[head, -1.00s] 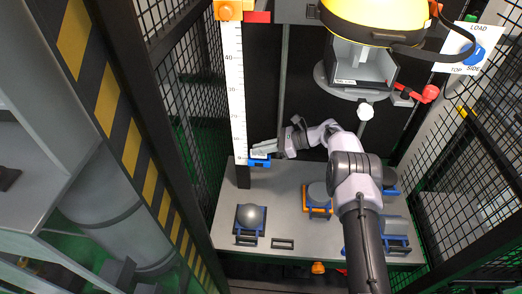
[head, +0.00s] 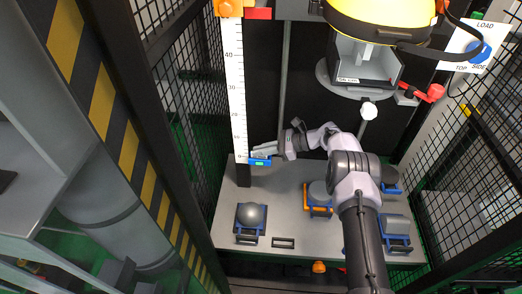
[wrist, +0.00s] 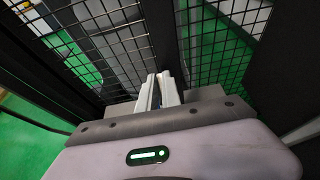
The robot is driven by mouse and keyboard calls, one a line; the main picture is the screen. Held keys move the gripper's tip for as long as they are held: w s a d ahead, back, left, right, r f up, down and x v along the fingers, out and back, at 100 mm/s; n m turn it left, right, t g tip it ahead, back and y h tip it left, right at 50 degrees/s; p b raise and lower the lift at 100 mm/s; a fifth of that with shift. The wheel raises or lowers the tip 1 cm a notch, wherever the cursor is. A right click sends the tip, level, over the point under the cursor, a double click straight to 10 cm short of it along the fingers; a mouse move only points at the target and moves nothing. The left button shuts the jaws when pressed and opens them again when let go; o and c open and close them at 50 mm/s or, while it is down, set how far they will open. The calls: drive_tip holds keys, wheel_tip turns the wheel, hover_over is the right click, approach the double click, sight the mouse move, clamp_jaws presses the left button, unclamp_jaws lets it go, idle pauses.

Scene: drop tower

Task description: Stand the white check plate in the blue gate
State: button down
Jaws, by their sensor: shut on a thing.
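My gripper (head: 264,150) is at the foot of the white ruler post, at the table's back left. Its pale fingers are close together just above the blue gate (head: 251,161), which shows a small green light. In the wrist view the two white fingers (wrist: 158,92) reach forward, with only a narrow gap between them. The gripper is shut on the white check plate, which I cannot tell apart from the pale fingers. Whether the plate touches the gate is hidden.
The white ruler post (head: 236,90) rises beside the gate. A grey ball in a blue cradle (head: 250,216), a dark slotted block (head: 283,243) and an orange-framed holder (head: 319,210) sit on the grey table (head: 285,195). Mesh walls (head: 190,120) close in the sides.

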drive_tip(key=c, duration=1.5)
unclamp_jaws()
drive_tip(key=shift+o, duration=0.2)
drive_tip(key=p+v, duration=0.2)
drive_tip(key=v, duration=1.5)
drive_tip(key=shift+d+r+p, duration=0.15)
drive_tip(key=shift+p, duration=0.15)
